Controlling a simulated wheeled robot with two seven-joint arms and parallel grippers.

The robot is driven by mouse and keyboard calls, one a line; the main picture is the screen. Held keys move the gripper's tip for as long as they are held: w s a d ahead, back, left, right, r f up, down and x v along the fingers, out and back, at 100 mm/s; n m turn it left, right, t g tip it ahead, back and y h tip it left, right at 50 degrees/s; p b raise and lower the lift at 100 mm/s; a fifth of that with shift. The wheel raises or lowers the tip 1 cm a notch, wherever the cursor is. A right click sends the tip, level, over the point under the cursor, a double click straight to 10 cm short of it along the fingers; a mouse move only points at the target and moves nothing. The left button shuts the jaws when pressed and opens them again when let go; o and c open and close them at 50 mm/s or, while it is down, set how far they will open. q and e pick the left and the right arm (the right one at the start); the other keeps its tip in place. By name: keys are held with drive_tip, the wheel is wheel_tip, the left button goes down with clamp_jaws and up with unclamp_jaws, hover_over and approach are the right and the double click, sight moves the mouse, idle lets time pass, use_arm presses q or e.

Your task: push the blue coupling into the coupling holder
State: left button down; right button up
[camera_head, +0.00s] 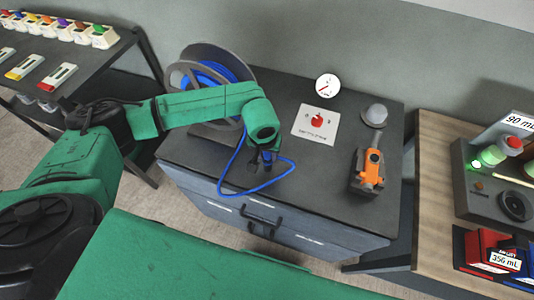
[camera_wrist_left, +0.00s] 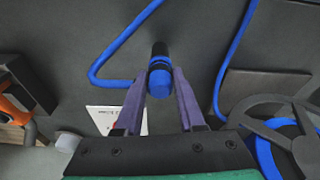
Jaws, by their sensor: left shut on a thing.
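My left gripper (camera_head: 266,158) is over the front left part of the dark cabinet top, pointing down. In the left wrist view its two purple fingers (camera_wrist_left: 160,88) are closed on the blue coupling (camera_wrist_left: 160,80), one on each side. A dark cylindrical part (camera_wrist_left: 159,48) shows just beyond the coupling, in line with it. I cannot tell whether this is the coupling holder or part of the coupling. In the head view the coupling is mostly hidden by the gripper. My right gripper is not in view.
A blue hose (camera_head: 229,168) loops around the gripper, near the reel (camera_head: 187,78) behind my arm. An orange tool (camera_head: 370,167) stands on the cabinet top (camera_head: 320,180) to the right. The top between gripper and tool is clear.

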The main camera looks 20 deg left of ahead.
use_arm(q)
drive_tip(key=shift+f, duration=0.3)
drive_tip(key=shift+c, duration=2.2)
unclamp_jaws()
drive_tip(key=shift+r, duration=0.1)
wheel_tip(320, 180, up, 14)
drive_tip(key=s+b, duration=0.2)
drive_tip(key=b, duration=0.2)
drive_tip(key=shift+s+r+b, duration=0.15)
drive_tip(key=shift+s+b, duration=0.2)
drive_tip(key=shift+b, duration=0.05)
